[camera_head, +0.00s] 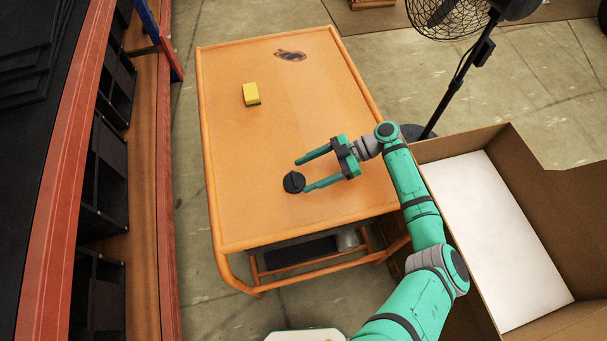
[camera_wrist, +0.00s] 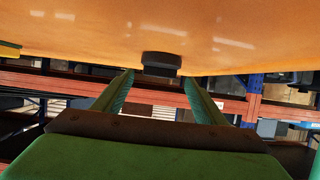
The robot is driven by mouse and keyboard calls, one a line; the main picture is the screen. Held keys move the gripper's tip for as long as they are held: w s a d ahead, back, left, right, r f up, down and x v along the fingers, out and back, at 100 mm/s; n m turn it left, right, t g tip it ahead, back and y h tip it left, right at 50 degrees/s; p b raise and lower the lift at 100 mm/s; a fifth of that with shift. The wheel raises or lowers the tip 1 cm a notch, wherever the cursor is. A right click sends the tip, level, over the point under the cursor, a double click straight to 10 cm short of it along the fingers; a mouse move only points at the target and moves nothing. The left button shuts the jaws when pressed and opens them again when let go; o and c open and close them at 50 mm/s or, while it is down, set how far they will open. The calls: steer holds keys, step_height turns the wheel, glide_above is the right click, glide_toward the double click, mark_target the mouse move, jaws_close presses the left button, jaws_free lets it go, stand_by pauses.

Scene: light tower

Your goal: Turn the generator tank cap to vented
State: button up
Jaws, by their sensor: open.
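A black round cap (camera_head: 293,182) with a raised bar across its top sits on the orange cart top (camera_head: 250,215), towards the near side. My green gripper (camera_head: 301,174) reaches in from the right with its two fingers apart and nothing between them. In the head view the lower fingertip lies close beside the cap; whether it touches cannot be told. In the wrist view the cap (camera_wrist: 161,64) shows just beyond and between the fingertips of my gripper (camera_wrist: 158,80). No vented or closed marking is readable, and no generator body shows.
A yellow sponge-like block (camera_head: 251,93) and a dark oval patch (camera_head: 290,55) are farther back on the cart. An open cardboard box (camera_head: 555,220) stands at right, a fan (camera_head: 447,15) behind it. Red-framed shelving (camera_head: 62,190) runs along the left.

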steer(key=v, duration=0.8)
steer(key=shift+d, duration=0.3)
